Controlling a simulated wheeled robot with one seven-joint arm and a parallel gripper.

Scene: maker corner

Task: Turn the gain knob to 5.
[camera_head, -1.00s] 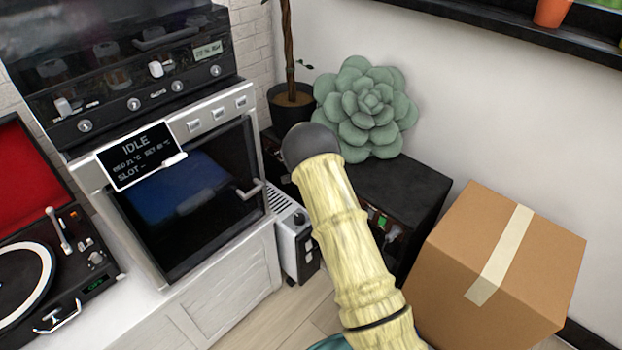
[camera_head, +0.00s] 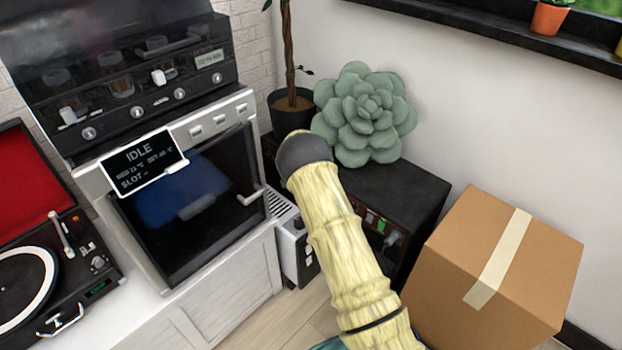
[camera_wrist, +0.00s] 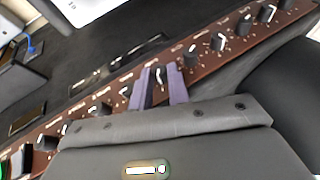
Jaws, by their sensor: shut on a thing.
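In the wrist view, a brown control panel (camera_wrist: 206,54) carries a row of several small knobs with white marks. My gripper (camera_wrist: 161,75) has its two purple fingers on either side of one knob (camera_wrist: 160,78) and is shut on it. The fingers hide part of this knob, and its label and scale are too small to read. I cannot tell which number it points to or whether it is the gain knob. Neighbouring knobs (camera_wrist: 191,55) stand free along the panel. My gripper is not visible in the head view.
A black box (camera_head: 410,195) with small lit switches bears a green succulent cushion (camera_head: 362,115). A cardboard box (camera_head: 500,265) stands to its right. An oven (camera_head: 185,195) and a turntable (camera_head: 30,285) are at left. A potted plant (camera_head: 290,105) stands behind.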

